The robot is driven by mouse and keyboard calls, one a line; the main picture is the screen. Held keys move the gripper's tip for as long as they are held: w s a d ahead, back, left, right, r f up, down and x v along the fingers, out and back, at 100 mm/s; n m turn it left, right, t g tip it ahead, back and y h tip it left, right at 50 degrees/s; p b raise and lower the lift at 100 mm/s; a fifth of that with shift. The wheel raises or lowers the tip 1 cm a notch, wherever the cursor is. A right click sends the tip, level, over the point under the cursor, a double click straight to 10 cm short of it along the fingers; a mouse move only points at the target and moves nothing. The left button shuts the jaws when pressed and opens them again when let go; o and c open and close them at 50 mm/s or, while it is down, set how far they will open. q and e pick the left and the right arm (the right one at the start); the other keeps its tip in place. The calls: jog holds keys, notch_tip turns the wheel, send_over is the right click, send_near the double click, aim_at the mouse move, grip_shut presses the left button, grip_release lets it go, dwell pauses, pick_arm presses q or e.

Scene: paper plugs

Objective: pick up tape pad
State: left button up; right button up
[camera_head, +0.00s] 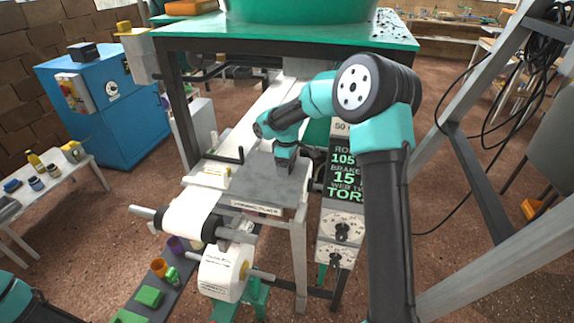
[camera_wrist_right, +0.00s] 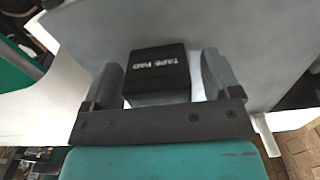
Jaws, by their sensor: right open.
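The tape pad (camera_wrist_right: 158,68) is a small black block with white "TAPE PAD" lettering on top, seen in the right wrist view. It sits on a grey plate (camera_head: 252,181) of the paper stand. My right gripper (camera_head: 284,168) is low over that plate in the head view. In the right wrist view my right gripper (camera_wrist_right: 164,82) is open, with one finger on each side of the pad and a visible gap at each side. In the head view I cannot make out the pad at the gripper. My left gripper is out of view.
A white paper roll (camera_head: 222,272) hangs at the stand's front. A black sign panel with dials (camera_head: 343,228) stands right of the plate. A green-topped table (camera_head: 395,32) rises behind. A blue cabinet (camera_head: 105,110) and a side table with small bottles (camera_head: 40,160) are at left.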

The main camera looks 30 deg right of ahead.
jog(key=shift+c, duration=0.5)
jog(key=c, duration=0.9)
jog(key=shift+r, duration=0.1)
jog(key=shift+c, duration=0.2)
jog(key=shift+r, duration=1.25)
jog(key=s+a, duration=0.2)
jog(key=s, duration=0.2)
jog(key=s+a+r, duration=0.1)
jog(key=s+a, duration=0.2)
jog(key=s, duration=0.2)
jog(key=s+a+r, duration=0.1)
jog(key=s+a, duration=0.2)
jog(key=s, duration=0.1)
jog(key=shift+s+a+r, duration=0.15)
jog(key=shift+s+a, duration=0.05)
jog(key=shift+s, duration=0.15)
